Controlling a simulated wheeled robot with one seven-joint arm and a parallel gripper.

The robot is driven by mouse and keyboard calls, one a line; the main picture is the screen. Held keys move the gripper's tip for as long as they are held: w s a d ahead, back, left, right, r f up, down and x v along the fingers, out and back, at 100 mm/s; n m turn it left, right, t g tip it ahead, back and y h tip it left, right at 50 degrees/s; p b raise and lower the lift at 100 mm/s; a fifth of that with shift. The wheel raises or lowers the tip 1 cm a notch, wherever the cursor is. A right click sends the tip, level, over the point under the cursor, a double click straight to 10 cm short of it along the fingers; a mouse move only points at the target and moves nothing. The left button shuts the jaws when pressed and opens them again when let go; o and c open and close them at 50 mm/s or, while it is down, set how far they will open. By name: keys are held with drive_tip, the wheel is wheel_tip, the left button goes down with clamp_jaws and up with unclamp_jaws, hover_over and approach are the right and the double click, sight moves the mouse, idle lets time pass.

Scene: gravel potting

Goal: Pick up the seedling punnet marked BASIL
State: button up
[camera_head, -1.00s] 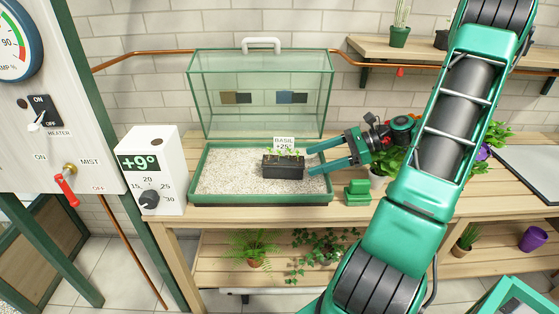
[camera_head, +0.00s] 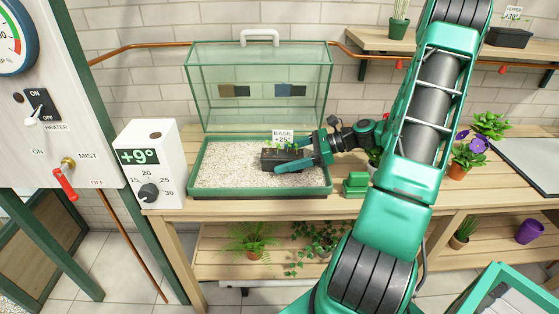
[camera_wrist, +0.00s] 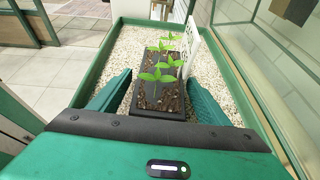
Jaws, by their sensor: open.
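The black seedling punnet (camera_head: 271,160) with a white label reading BASIL +25° (camera_head: 283,136) sits on the gravel in the green tray (camera_head: 330,181). In the wrist view the punnet (camera_wrist: 147,125) holds dark soil and several small green seedlings, with the label on its right side. My gripper (camera_head: 297,156) is open, its green fingers on either side of the punnet's near end. In the wrist view the fingers (camera_wrist: 155,100) flank the punnet; whether they touch it I cannot tell.
A glass cover (camera_head: 262,85) with a white handle stands behind the tray. A white thermostat box (camera_head: 150,165) showing +9° is to the left. A small green block (camera_head: 356,184) lies right of the tray. Bare gravel lies left of the punnet.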

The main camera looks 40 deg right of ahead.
drive_tip(key=shift+w+a+f, duration=0.15)
drive_tip(key=shift+w+a, duration=0.1)
drive_tip(key=shift+a, duration=0.05)
drive_tip(key=shift+c, duration=0.3)
drive_tip(key=c, duration=1.3)
drive_tip(key=shift+o, duration=0.2)
drive_tip(key=shift+r, duration=0.2)
